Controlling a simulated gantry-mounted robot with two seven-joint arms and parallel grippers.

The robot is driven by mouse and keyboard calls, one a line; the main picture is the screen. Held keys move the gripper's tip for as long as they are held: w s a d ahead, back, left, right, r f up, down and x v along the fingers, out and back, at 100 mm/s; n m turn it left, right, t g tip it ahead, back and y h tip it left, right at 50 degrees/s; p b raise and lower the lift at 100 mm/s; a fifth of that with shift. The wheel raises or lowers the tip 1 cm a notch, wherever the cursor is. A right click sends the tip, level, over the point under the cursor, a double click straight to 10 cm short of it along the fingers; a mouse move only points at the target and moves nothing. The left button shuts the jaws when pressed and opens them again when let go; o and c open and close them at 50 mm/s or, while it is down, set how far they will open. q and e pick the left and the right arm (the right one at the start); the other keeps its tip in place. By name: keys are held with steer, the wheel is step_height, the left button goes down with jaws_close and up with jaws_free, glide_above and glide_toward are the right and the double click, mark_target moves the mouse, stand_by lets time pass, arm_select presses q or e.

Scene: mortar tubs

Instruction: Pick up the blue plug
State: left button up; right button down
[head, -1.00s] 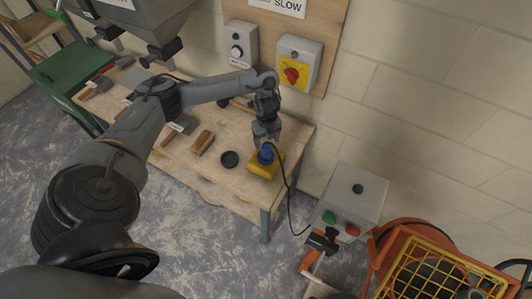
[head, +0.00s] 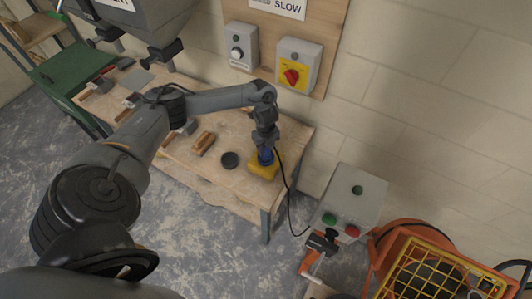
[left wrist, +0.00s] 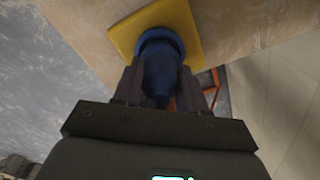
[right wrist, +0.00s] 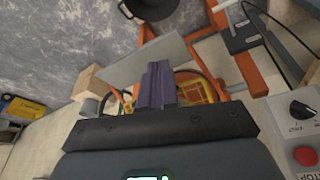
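The blue plug (head: 265,156) stands upright in a yellow block (head: 262,171) near the right end of the wooden bench. In the left wrist view the plug (left wrist: 160,62) sits between both fingers, with its wide blue collar against the yellow block (left wrist: 184,18). My left gripper (head: 265,148) comes down on the plug from above and is shut on it, a finger pressed along each side. Its fingers (left wrist: 160,82) hide part of the plug's sides. My right gripper (right wrist: 160,75) is shut and empty, away from the bench; it is out of the head view.
A black cable (head: 290,208) hangs over the bench edge towards a grey control box (head: 350,205). A black disc (head: 230,160) and a brush (head: 203,143) lie left of the block. The wall with switch boxes (head: 298,65) is close behind. An orange mixer (head: 425,270) stands lower right.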

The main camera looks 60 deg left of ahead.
arm_select(q)
steer(key=c, duration=0.5)
steer(key=shift+r, duration=0.1)
